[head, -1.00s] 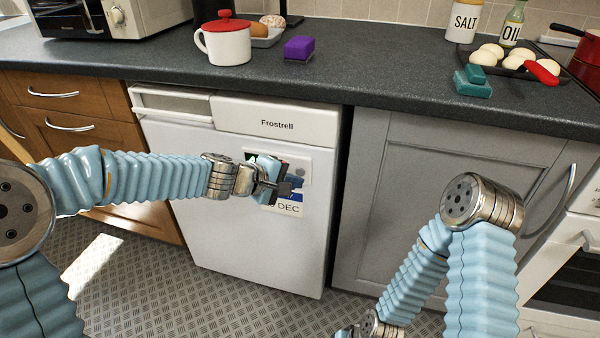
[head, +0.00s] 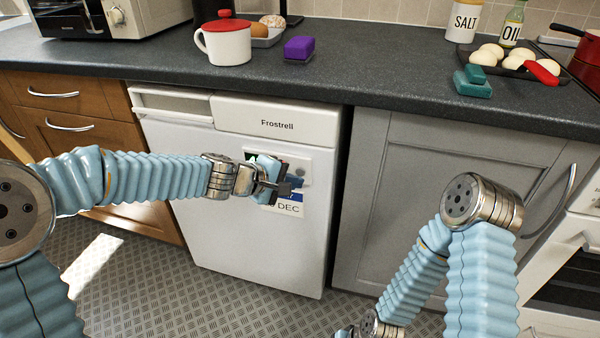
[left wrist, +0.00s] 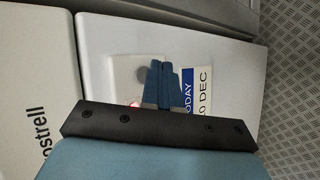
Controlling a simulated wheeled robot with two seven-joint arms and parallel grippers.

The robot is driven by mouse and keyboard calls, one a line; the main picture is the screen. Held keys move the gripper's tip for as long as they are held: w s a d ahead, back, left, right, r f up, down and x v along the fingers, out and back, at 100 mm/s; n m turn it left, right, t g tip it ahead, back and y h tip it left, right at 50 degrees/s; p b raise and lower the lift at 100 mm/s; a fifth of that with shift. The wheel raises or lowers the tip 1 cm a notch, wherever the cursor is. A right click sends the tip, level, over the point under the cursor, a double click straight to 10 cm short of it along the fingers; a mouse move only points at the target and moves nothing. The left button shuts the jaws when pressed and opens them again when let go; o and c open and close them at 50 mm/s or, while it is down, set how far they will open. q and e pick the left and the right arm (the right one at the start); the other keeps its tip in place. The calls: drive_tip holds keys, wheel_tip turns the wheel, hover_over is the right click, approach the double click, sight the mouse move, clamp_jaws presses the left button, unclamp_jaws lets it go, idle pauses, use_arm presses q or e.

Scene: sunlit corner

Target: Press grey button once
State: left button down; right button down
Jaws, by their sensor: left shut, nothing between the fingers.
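The grey button (left wrist: 142,73) is a small round disc on a pale panel (left wrist: 124,68) on the white appliance front. In the left wrist view the fingertips of my shut left gripper (left wrist: 163,66) overlap the button's edge. I cannot tell whether they touch it. In the head view my left gripper (head: 297,182) is in front of the panel, covering part of it. It holds nothing. A small red light (left wrist: 134,104) glows on the panel. My right arm comes in at the lower right, and its gripper is out of view.
The white Frostrell appliance (head: 240,240) stands under a dark worktop (head: 370,75). A label with a date (left wrist: 200,95) is beside the panel. A grey cupboard (head: 400,180) is to its right. A mug (head: 228,45) and purple block (head: 298,48) stand above.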

use_arm(q)
drive_tip(key=shift+w, duration=0.15)
drive_tip(key=shift+w+d, duration=0.1)
drive_tip(key=shift+w, duration=0.15)
drive_tip(key=shift+w+d, duration=0.15)
drive_tip(key=shift+w, duration=0.15)
idle(0.5)
drive_tip(key=shift+s, duration=0.15)
idle(0.3)
drive_tip(key=shift+s+a+b, duration=0.25)
drive_tip(key=shift+s+b, duration=0.05)
drive_tip(key=shift+s, duration=0.25)
drive_tip(key=shift+s, duration=0.1)
